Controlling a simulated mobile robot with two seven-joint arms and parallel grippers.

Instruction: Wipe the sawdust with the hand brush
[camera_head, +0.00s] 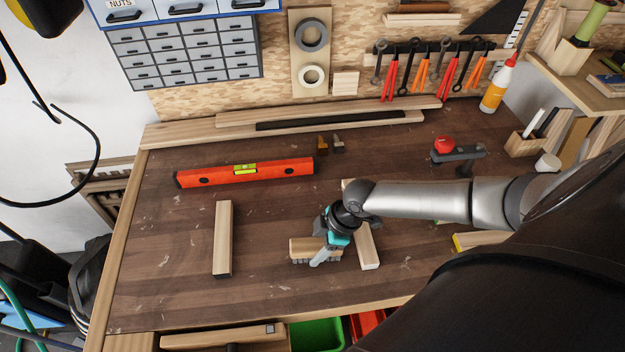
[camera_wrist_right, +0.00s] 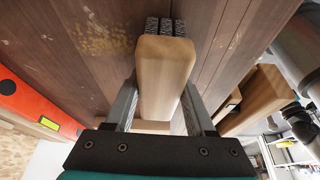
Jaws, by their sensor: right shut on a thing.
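The hand brush (camera_head: 301,246) has a pale wooden back and dark bristles and sits on the brown bench top near its front middle. It fills the centre of the right wrist view (camera_wrist_right: 165,75), bristles toward the bench. My right gripper (camera_head: 325,255) is shut on the brush's wooden body, one finger on each side. In the right wrist view, a patch of yellowish sawdust (camera_wrist_right: 105,40) lies on the boards to the left of the brush, apart from it. I cannot make out the sawdust in the head view. My left gripper is not in view.
A wooden block (camera_head: 222,240) lies left of the brush, and another piece (camera_head: 368,250) lies close on its right. An orange spirit level (camera_head: 245,172) lies farther back. The bench's left front is clear.

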